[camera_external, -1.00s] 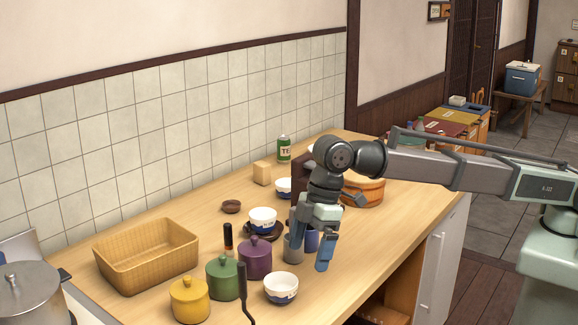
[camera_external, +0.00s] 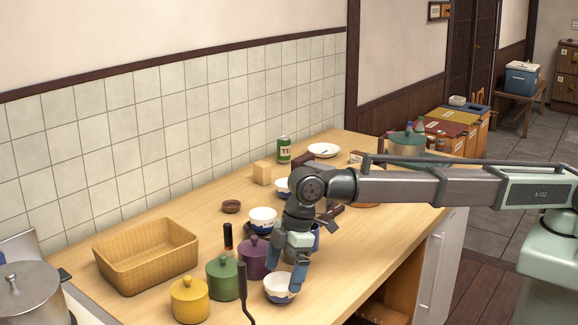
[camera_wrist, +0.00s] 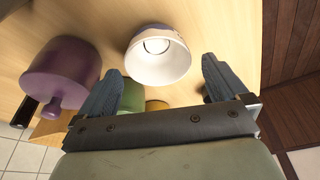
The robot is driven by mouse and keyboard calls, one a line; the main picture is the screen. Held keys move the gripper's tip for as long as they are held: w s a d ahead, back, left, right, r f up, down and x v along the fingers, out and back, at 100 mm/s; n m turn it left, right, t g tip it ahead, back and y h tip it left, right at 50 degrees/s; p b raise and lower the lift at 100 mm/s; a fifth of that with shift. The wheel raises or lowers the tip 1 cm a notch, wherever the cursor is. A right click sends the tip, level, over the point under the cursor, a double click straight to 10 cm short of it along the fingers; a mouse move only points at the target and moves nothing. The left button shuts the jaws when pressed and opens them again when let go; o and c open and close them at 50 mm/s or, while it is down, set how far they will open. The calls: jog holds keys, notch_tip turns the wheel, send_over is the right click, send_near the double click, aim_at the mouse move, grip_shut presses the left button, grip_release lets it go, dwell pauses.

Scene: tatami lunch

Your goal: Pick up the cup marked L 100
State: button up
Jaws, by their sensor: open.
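A small white cup with a blue band (camera_external: 280,289) stands on the counter near its front edge; it also shows in the wrist view (camera_wrist: 158,62). A similar cup (camera_external: 263,219) stands on a dark saucer, and another (camera_external: 283,187) is farther back, partly hidden by my arm. I cannot read an L 100 mark on any of them. My gripper (camera_external: 285,268) is open just above and behind the nearest cup, overlapping its rim in the external view. In the wrist view the cup sits ahead of and between the spread fingertips, with no visible contact.
A purple lidded pot (camera_external: 253,259) stands close on the left, with a green pot (camera_external: 222,277) and a yellow pot (camera_external: 189,300) beyond. A wicker basket (camera_external: 147,255) is farther left. A blue mug (camera_external: 317,237) is partly behind my gripper. Counter right of the cup is clear.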

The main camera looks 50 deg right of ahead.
aim_at(279, 288)
jog(key=shift+x, duration=2.7)
jog(key=shift+d, duration=0.15)
jog(key=shift+c, duration=0.5)
jog(key=c, duration=0.8)
jog(key=shift+r, duration=0.1)
